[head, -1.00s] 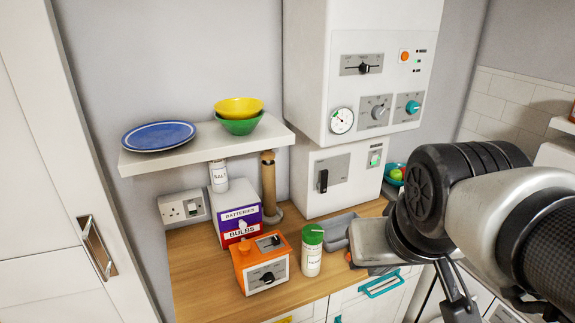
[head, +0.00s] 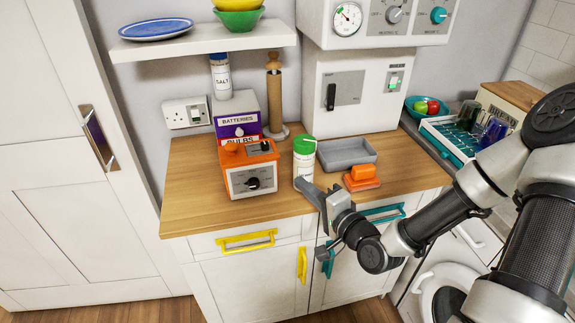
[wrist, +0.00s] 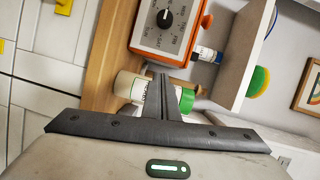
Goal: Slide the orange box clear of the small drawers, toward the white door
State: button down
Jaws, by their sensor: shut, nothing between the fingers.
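The orange box (head: 250,170), with a dial on its pale front, sits on the wooden counter directly in front of the small drawers (head: 237,125), labelled batteries and bulbs. It hides most of the lower red drawer. The white door (head: 50,150) is to the left, with bare counter between. My gripper (head: 309,190) is shut and empty at the counter's front edge, right of the orange box and close to a green-lidded jar (head: 304,160). In the wrist view my shut fingers (wrist: 163,90) overlap the jar, with the orange box (wrist: 165,30) beyond; contact with the jar is unclear.
A grey tray (head: 347,153) and an orange item (head: 362,178) lie right of the jar. A shelf (head: 200,45) overhangs the back. Counter left of the orange box is clear.

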aim_at(250, 171)
jog(key=shift+m+t, duration=0.6)
jog(key=shift+m, duration=0.3)
jog(key=x, duration=0.6)
jog(key=r+x, duration=0.1)
jog(key=x, duration=0.3)
jog(key=shift+w+d+r, duration=0.1)
jog(key=shift+d, duration=0.15)
jog(key=shift+a, duration=0.25)
jog(key=s+a+b, duration=0.1)
jog(key=s+a, duration=0.1)
jog(key=a, duration=0.3)
jog(key=s+a+b, duration=0.1)
jog(key=s+a, duration=0.1)
jog(key=a, duration=0.4)
jog(key=s+a+b, duration=0.1)
jog(key=a, duration=0.4)
jog(key=shift+s+a+b, duration=0.25)
jog(key=shift+s+b, duration=0.1)
jog(key=shift+s, duration=0.05)
jog(key=shift+d, duration=0.1)
